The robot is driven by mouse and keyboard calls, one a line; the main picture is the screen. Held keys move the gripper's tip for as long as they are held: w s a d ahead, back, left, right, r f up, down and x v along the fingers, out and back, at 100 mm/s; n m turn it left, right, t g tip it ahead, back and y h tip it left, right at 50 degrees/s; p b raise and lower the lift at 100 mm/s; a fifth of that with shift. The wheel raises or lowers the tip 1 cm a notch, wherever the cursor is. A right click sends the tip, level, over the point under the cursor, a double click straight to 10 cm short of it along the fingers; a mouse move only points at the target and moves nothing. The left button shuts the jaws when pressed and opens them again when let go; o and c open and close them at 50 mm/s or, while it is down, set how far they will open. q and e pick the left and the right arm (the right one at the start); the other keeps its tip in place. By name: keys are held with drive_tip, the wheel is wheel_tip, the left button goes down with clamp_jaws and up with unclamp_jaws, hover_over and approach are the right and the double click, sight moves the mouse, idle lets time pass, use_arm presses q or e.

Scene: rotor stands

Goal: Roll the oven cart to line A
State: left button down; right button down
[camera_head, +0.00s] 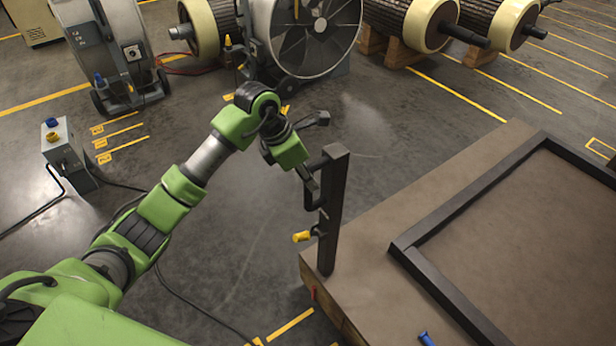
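A low brown-topped platform (375,240) with a raised black frame fills the right side; it may be the oven cart, but its wheels are not visible. A black upright post (335,205) stands at its left corner, with a dark handle on its left face and a yellow-tipped lever (302,236) below. My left gripper (312,150) is at the post's upper left. Its dark fingers look spread, one up to the right and one down beside the handle. I cannot tell whether it touches the handle. My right gripper is out of view.
A grey wheeled machine (112,50) and a large fan-like machine (310,30) stand at the back. Rotors (412,18) rest on wooden blocks at back right. A grey box (68,150) with cables is at left. The floor between has yellow lines and is mostly clear.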

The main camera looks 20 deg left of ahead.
use_arm(q)
drive_tip(key=shift+s+d, duration=0.7)
drive_tip(key=shift+d, duration=0.15)
drive_tip(key=c, duration=1.9)
unclamp_jaws()
drive_tip(key=shift+w+a, duration=0.1)
drive_tip(key=v, duration=1.2)
drive_tip(key=shift+w, duration=0.1)
